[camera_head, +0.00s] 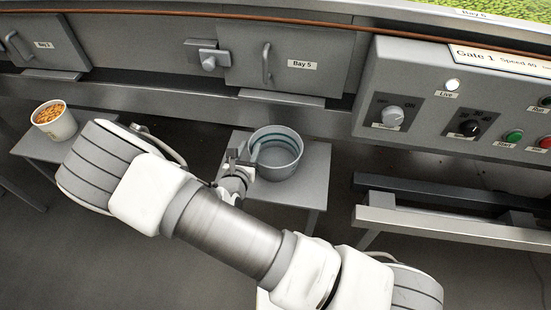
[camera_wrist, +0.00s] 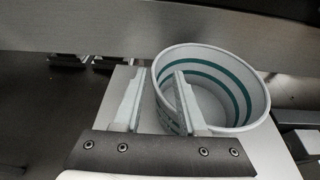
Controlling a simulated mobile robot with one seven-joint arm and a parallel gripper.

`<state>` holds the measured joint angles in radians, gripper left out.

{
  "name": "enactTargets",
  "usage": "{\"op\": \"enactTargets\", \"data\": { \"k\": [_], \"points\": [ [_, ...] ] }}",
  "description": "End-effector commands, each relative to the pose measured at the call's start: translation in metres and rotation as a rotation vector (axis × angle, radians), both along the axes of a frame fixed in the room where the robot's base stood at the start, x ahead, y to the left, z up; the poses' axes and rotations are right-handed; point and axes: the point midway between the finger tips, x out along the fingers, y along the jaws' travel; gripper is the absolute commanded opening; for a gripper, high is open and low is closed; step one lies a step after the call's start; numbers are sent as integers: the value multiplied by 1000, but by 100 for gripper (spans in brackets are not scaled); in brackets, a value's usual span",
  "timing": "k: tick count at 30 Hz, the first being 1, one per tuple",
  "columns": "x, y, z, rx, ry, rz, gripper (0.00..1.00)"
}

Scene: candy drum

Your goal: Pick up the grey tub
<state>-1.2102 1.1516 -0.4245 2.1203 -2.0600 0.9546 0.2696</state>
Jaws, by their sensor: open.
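The grey tub (camera_head: 279,160) stands upright on a small grey table under the Bay 5 door. It is open at the top, looks empty and has teal bands inside, as the wrist view shows (camera_wrist: 232,75). My gripper (camera_head: 243,158) is at the tub's left side. In the wrist view my gripper (camera_wrist: 157,82) is open, with the left finger outside the tub and the right finger overlapping its near-left wall. The tub's left rim lies between the fingers. I cannot tell whether either finger touches it.
The small table (camera_head: 310,190) has bare room right of the tub. A tub of orange candy (camera_head: 54,122) stands on another table at the left. A control panel (camera_head: 455,105) with knobs and buttons juts out at the right, above a metal rack (camera_head: 440,220).

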Motion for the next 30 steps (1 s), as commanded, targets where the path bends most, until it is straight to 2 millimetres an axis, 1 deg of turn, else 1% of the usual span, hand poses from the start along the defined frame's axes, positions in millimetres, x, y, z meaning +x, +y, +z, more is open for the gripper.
{"op": "enactTargets", "data": {
  "k": [1,3,6,13,14,15,20,21,30],
  "points": [
    [9,-2,-5,-1,-2,-1,41],
    [20,-5,-10,0,-1,-2,41],
    [31,-6,-12,0,0,0,41],
    [33,-7,-11,0,0,0,41],
    [33,-6,-11,0,0,0,37],
    [33,-6,-11,0,0,0,30],
    [33,-6,-11,0,0,0,1],
    [33,-6,-11,0,0,0,0],
    [33,-7,-12,-1,2,0,0]
  ]
}}
